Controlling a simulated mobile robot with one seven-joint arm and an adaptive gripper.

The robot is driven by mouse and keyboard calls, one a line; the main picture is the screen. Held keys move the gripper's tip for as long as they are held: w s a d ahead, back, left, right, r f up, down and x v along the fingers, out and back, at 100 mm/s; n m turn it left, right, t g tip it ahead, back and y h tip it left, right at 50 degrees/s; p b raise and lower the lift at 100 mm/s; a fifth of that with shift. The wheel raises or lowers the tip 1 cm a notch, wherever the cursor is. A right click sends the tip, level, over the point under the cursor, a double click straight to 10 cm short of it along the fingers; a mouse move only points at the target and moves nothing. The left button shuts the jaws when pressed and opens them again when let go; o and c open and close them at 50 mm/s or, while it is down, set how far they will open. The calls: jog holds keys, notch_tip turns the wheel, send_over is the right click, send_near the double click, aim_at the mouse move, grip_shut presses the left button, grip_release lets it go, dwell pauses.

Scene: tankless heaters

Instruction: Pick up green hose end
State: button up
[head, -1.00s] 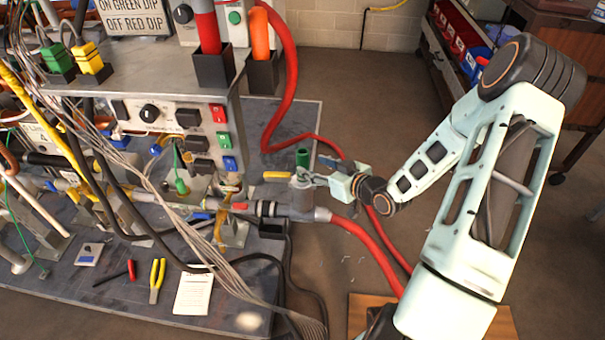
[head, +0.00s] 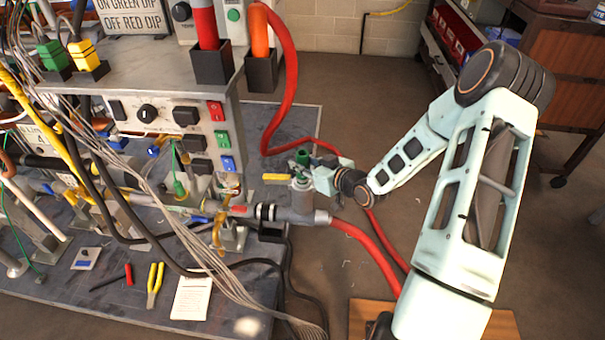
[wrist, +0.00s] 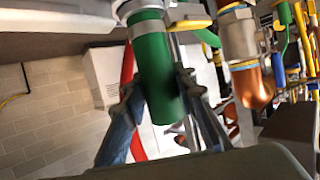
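The green hose end (head: 303,156) is a short green cylinder standing above a grey metal fitting (head: 302,190) at the right end of the bench pipework. In the wrist view the green hose end (wrist: 153,70) hangs down from a metal collar at the top of the picture. My gripper (head: 314,170) is at its right side in the head view. In the wrist view the fingers of my gripper (wrist: 158,90) lie on both sides of the green cylinder, very close to it. Whether both pads press on it cannot be told.
A yellow handle (head: 277,177) sits just left of the fitting. A red hose (head: 368,248) runs from the pipe end to the floor. Another red hose (head: 287,90) hangs behind. The floor at the right is mostly clear.

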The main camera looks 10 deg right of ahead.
grip_shut()
jog(key=shift+r, duration=0.1)
